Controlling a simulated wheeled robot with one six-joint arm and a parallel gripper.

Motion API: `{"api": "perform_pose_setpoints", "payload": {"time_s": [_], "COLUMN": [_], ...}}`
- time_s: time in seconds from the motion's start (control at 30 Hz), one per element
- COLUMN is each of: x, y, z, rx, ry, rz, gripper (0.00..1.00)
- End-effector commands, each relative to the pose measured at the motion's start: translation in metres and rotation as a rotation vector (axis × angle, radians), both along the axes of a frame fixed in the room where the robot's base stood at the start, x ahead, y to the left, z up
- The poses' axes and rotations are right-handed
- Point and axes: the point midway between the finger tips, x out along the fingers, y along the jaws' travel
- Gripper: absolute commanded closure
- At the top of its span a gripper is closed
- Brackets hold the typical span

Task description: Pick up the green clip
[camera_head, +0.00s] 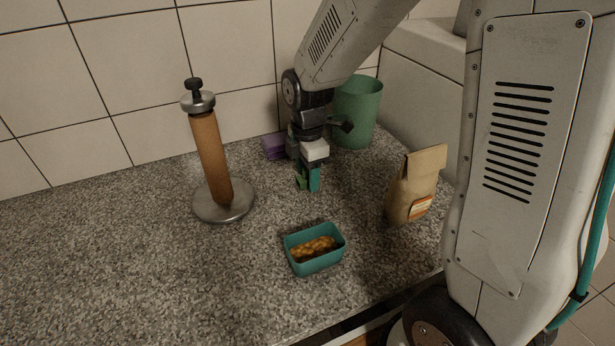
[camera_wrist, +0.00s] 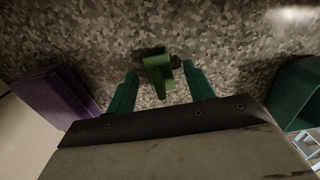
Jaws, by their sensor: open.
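The green clip (camera_wrist: 157,74) shows in the wrist view on the speckled counter, between the two teal fingertips of my gripper (camera_wrist: 161,74). There is a visible gap on its left side; its right edge looks close to the right finger. In the head view the clip (camera_head: 301,182) is a small green shape beside the teal finger of my gripper (camera_head: 309,184), partly hidden by it. My gripper points down, low over the counter, and is open and empty. I cannot tell its exact height above the clip.
A purple block (camera_head: 274,146) and a green bin (camera_head: 366,105) stand behind my gripper. The front left counter is clear.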

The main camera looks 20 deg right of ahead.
Motion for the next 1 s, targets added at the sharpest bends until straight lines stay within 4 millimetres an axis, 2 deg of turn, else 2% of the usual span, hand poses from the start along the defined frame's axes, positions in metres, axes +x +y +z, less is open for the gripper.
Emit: {"api": "perform_pose_setpoints", "payload": {"time_s": [0.23, 0.27, 0.4, 0.43, 0.77, 0.87, 1.0], "x": [0.0, 0.0, 0.0, 0.0, 0.001, 0.001, 0.001], "y": [0.0, 0.0, 0.0, 0.0, 0.0, 0.0, 0.0], "z": [-0.002, -0.002, -0.002, -0.002, 0.003, 0.016, 0.045], "rx": [0.0, 0.0, 0.0, 0.0, 0.0, 0.0, 0.0], "ry": [-0.002, -0.002, -0.002, -0.002, -0.003, -0.006, -0.007], "rz": [0.0, 0.0, 0.0, 0.0, 0.0, 0.0, 0.0], "gripper": [0.47, 0.53, 0.92, 0.95, 0.95, 0.95, 0.95]}}
